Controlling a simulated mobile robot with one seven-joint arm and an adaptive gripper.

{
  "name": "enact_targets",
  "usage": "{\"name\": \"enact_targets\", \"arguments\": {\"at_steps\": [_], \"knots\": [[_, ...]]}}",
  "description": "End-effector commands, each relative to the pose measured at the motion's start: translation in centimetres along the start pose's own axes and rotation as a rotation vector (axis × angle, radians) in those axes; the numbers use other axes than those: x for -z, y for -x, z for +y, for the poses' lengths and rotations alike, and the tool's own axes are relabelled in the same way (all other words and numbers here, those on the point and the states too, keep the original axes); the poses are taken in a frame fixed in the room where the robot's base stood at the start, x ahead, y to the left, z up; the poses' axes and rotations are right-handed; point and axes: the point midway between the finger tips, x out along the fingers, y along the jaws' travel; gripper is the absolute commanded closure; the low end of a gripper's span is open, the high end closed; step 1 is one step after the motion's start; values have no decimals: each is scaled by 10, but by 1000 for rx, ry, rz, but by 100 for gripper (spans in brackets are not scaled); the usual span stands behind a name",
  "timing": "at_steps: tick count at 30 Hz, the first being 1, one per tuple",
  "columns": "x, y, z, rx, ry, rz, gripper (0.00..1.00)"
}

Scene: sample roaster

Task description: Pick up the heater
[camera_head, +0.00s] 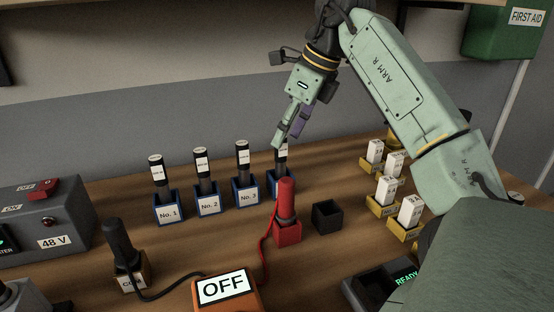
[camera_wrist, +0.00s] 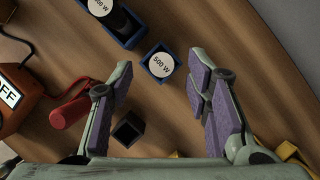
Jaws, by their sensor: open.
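Several dark cylindrical heaters with white labels stand upright in blue holders along the back of the bench. Those in the holders marked No. 1 (camera_head: 168,213), No. 2 (camera_head: 207,204) and No. 3 (camera_head: 247,195) show clearly. A fourth heater (camera_head: 283,158) stands in the rightmost blue holder (camera_head: 271,187), partly hidden behind my gripper and a red probe. In the wrist view, a heater top marked 500 W (camera_wrist: 161,65) shows in its blue holder between my finger pads. My gripper (camera_head: 279,144) is open and empty, pointing down above the fourth heater.
A red probe (camera_head: 286,198) stands in a red holder in front, its cable running to an orange OFF meter (camera_head: 226,290). An empty black holder (camera_head: 327,216) is beside it. Yellow holders with white blocks (camera_head: 386,189) are at right; a 48 V supply (camera_head: 45,225) is at left.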

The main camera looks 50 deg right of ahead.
Motion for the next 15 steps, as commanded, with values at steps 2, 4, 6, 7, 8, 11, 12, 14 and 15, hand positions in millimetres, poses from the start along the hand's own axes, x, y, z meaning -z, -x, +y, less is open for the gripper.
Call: {"name": "enact_targets", "arguments": {"at_steps": [2,4,6,7,8,11,12,14,15], "knots": [[0,-9,0,0,1,-1,56],[0,-13,0,0,0,0,56],[-1,-18,0,0,0,-1,56],[-1,-20,0,0,0,-1,56],[-1,-24,0,-1,1,0,56],[-2,-39,-1,-2,2,-1,56],[-2,-45,-1,-2,2,0,56],[-2,-55,-1,-2,1,-1,56],[-2,-59,-1,-1,1,-1,56]]}}
